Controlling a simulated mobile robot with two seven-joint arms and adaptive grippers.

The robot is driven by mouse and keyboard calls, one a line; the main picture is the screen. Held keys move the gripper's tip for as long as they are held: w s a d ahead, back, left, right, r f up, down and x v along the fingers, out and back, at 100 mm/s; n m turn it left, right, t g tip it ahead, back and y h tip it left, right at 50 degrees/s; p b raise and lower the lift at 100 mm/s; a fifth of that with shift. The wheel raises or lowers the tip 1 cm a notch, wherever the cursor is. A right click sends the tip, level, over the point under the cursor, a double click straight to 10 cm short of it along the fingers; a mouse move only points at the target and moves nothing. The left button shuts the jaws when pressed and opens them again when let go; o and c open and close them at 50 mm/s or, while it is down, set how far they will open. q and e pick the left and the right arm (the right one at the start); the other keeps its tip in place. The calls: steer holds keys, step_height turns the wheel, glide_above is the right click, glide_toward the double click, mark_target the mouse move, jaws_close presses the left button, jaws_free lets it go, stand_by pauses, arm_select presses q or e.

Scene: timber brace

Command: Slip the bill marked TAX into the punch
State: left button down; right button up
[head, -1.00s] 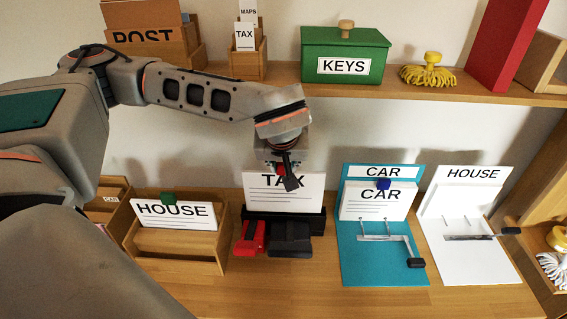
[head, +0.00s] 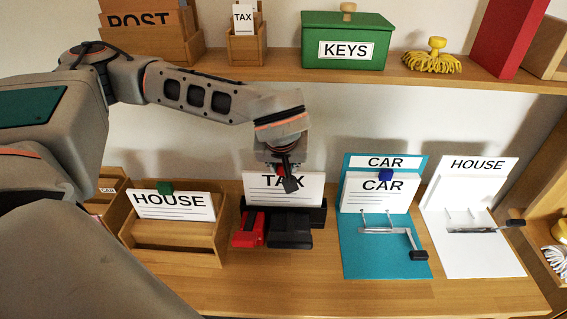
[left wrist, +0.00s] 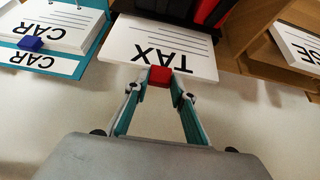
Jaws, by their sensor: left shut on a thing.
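The bill marked TAX (head: 268,190) is a white card standing roughly upright at the black punch (head: 290,229). Its lower edge is hidden behind the punch's black back part. The punch has a red part (head: 249,229) on its left side. My left gripper (head: 287,176) is above the bill at its top edge. In the left wrist view my left gripper (left wrist: 159,78) is shut on the red tab (left wrist: 159,75) at the edge of the TAX bill (left wrist: 150,48). Whether the bill is fully seated cannot be told. My right gripper is not in view.
A wooden holder (head: 165,257) with a HOUSE card (head: 174,206) stands left of the punch. A teal CAR folder (head: 385,264) and a white HOUSE folder (head: 480,258) lie to the right. The shelf above holds a green KEYS box (head: 345,35). Bare counter lies in front.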

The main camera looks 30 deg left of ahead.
arm_select(q)
steer(key=shift+f+b, duration=0.6)
steer(key=shift+f, duration=0.6)
steer(key=c, duration=1.6)
jaws_free()
steer(key=o, duration=0.5)
steer(key=shift+r+p, duration=3)
steer(key=shift+r, duration=1)
